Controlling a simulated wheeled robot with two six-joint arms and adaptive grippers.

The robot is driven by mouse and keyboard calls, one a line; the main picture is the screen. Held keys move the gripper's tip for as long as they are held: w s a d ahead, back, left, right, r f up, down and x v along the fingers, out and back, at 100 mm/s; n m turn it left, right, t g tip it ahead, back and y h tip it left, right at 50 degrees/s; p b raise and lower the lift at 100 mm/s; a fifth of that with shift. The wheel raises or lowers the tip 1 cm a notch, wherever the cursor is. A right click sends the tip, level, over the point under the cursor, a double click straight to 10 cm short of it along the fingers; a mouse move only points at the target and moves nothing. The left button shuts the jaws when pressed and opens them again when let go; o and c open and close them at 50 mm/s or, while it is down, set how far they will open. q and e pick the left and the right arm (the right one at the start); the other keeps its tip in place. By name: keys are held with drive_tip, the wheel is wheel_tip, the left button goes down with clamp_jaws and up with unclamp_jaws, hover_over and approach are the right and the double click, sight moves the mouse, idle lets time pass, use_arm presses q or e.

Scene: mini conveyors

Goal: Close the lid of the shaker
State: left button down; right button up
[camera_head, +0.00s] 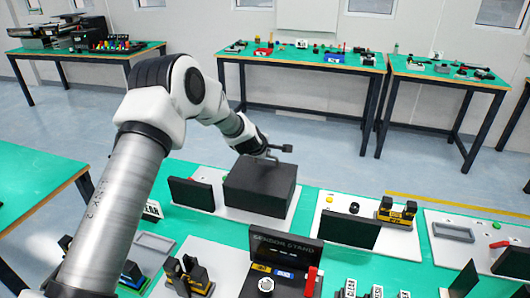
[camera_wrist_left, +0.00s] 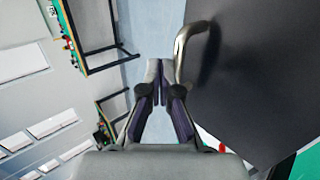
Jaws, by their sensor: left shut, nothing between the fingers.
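The shaker appears to be the dark box (camera_head: 258,192) on a white base plate in the middle of the near table. Its upper face looks flat, and whether the lid is fully down cannot be told. My left gripper (camera_head: 268,156) is at the box's far upper edge, beside a small dark handle-like part (camera_head: 287,149). In the left wrist view my left gripper (camera_wrist_left: 158,80) is shut and empty. A bent metal handle (camera_wrist_left: 186,48) stands just right of its fingertips, in front of a large dark panel (camera_wrist_left: 265,75). My right gripper is out of view.
A dark upright panel (camera_head: 191,194) stands left of the box, and another (camera_head: 347,232) to its right. The sensor stand (camera_head: 285,243) is in front. More devices line the near table. Beyond the box is open floor (camera_head: 320,150) before the back tables.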

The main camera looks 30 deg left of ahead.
use_arm(q)
drive_tip(key=shift+w+f+b, duration=0.2)
drive_tip(key=shift+f+b, duration=0.1)
drive_tip(key=shift+f, duration=0.15)
drive_tip(key=shift+r, duration=0.1)
drive_tip(key=shift+a+r+p, duration=0.1)
drive_tip(key=shift+r+p, duration=0.3)
drive_tip(key=r+p, duration=0.1)
drive_tip(key=r, duration=0.1)
drive_tip(key=r+p, duration=0.1)
drive_tip(key=p, duration=0.1)
drive_tip(key=shift+s+r, duration=0.2)
drive_tip(key=shift+r, duration=0.2)
wheel_tip(320, 180, up, 8)
drive_tip(key=p, duration=0.4)
hover_over(263, 170)
drive_tip(key=shift+r, duration=0.55)
